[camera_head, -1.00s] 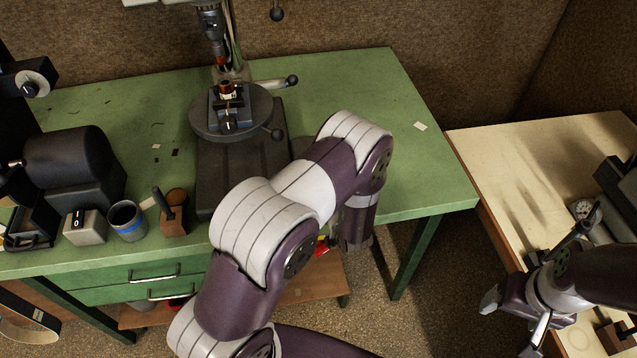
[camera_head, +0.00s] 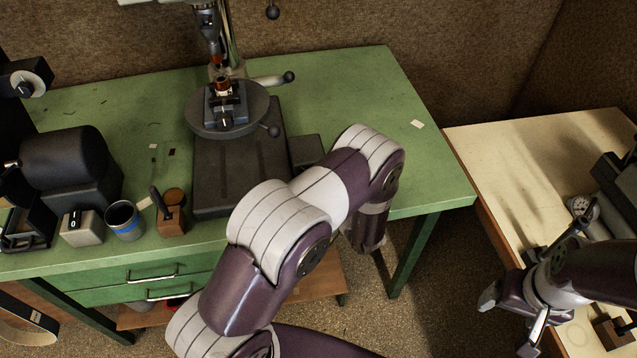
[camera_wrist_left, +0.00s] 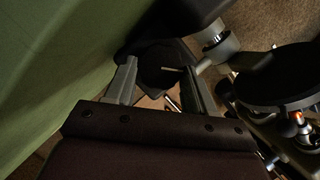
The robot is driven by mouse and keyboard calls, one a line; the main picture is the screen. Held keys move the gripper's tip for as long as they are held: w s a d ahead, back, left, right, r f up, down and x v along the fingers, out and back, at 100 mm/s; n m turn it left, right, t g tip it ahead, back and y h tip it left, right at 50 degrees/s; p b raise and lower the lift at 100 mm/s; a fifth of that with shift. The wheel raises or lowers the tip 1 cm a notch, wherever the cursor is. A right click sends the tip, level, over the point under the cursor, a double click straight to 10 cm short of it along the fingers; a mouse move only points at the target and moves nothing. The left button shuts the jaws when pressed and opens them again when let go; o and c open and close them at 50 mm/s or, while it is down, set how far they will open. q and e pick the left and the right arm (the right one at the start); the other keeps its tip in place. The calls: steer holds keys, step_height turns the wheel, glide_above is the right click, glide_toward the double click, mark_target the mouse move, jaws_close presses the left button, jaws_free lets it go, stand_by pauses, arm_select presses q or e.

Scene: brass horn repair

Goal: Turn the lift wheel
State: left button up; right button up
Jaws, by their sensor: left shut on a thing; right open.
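My left gripper (camera_wrist_left: 158,88) shows in the left wrist view, shut on a part of a dark round thing (camera_wrist_left: 155,58) between its fingers. This looks like the lift wheel; a thin pale pin shows on it. The exact contact is too dark to make out. In the head view my left arm hides the wheel and the left gripper. The drill press stands on the green bench, with its round table (camera_head: 207,128) holding a small vise and copper-coloured piece (camera_head: 222,84). My right gripper (camera_head: 508,322) is open and empty beside the pale table.
A pale table (camera_head: 540,150) with dark equipment is at the right.

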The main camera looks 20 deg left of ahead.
arm_select(q)
steer(key=o, duration=0.7)
steer(key=shift+o, duration=0.2)
steer(key=b+v, duration=0.2)
steer(key=v, duration=1)
steer(key=shift+d, duration=0.3)
steer(key=shift+s+r, duration=0.1)
